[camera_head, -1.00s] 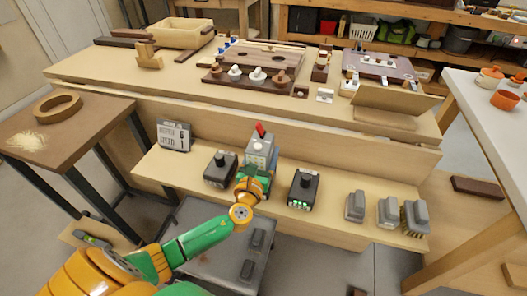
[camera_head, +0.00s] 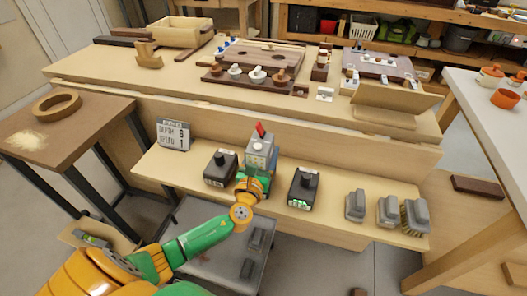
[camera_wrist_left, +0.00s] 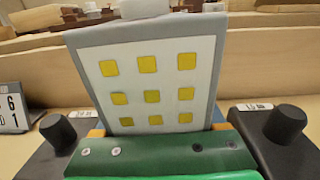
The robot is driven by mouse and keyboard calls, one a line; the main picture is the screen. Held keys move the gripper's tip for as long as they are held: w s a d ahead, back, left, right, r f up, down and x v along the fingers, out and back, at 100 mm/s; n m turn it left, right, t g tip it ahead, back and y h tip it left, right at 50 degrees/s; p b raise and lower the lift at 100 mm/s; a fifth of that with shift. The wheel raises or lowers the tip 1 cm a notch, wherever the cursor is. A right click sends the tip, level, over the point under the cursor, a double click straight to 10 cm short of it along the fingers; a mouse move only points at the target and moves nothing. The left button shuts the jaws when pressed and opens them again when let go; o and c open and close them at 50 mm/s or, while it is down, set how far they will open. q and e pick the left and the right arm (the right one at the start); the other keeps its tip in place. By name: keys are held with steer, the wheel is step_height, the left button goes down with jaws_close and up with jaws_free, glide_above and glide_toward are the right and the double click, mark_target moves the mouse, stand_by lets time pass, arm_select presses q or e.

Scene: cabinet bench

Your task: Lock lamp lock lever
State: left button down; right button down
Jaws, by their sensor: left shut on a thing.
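The lamp (camera_head: 259,152) is a grey box on the low shelf, with a white knob and a red lever (camera_head: 260,130) on top. The red lever stands up at a slight tilt. In the left wrist view the lamp's white face (camera_wrist_left: 152,85) carries rows of yellow squares and fills the middle. My left gripper (camera_head: 252,182) is at the near lower part of the lamp, shut on it. Its orange fingertips show at both sides of the lamp's bottom edge in the wrist view. The red lever is out of the wrist view. My right gripper is not in view.
Black boxes with knobs stand left (camera_head: 220,168) and right (camera_head: 302,188) of the lamp, close to it. A counter sign (camera_head: 174,136) stands at the shelf's left. Several grey brushes (camera_head: 388,211) stand at its right. The bench (camera_head: 140,82) rises behind.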

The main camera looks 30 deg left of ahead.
mark_target(261, 158)
arm_select(q)
steer(key=shift+f, duration=0.2)
steer(key=shift+c, duration=1.2)
jaws_free()
steer(key=p+v, duration=0.2)
steer(key=v, duration=0.9)
